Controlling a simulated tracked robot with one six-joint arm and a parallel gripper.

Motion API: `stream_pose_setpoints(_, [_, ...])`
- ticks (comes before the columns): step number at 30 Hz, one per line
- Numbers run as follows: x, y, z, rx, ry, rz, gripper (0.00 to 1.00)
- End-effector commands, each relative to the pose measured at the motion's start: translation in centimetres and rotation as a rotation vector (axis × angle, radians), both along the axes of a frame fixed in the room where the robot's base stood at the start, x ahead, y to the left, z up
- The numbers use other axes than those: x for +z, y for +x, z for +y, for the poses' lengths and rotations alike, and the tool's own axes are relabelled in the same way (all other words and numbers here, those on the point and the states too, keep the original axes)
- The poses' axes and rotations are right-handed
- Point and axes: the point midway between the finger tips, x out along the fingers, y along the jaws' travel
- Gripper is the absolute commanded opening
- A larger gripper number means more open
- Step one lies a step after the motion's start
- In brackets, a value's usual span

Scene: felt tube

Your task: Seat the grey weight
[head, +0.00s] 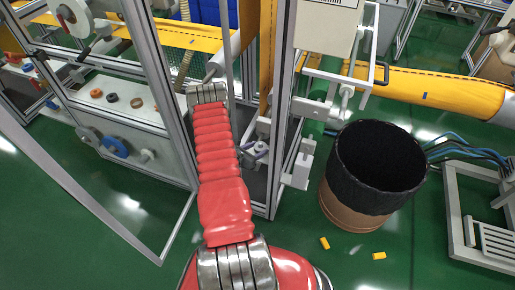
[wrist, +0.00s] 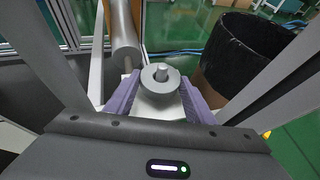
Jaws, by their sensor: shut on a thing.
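In the wrist view my gripper (wrist: 158,98) has its purple pads on both sides of a pale grey piece. It is shut on what looks like the grey weight (wrist: 152,82), a round disc with a short pin (wrist: 161,71) standing up in its middle. I cannot tell whether the pin belongs to the weight or passes through it from a support. The underside of the weight is hidden.
A grey roller (wrist: 124,35) lies just beyond the gripper, left of the weight. Metal frame posts (head: 280,100) stand close to my arm. A black-lined bin (head: 345,205) stands at right, with yellow pieces (head: 325,243) on the green floor. Loose rings (head: 111,97) lie on a shelf at left.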

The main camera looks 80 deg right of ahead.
Motion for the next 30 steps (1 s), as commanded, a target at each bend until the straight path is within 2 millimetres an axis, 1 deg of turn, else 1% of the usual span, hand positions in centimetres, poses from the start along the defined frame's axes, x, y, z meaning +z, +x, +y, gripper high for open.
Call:
stream_pose_setpoints(10, [-1.3, 0.0, -0.1, 0.000, -0.002, 0.000, 0.11])
stream_pose_setpoints(30, [-1.7, 0.0, -0.1, -0.001, -0.003, 0.000, 0.11])
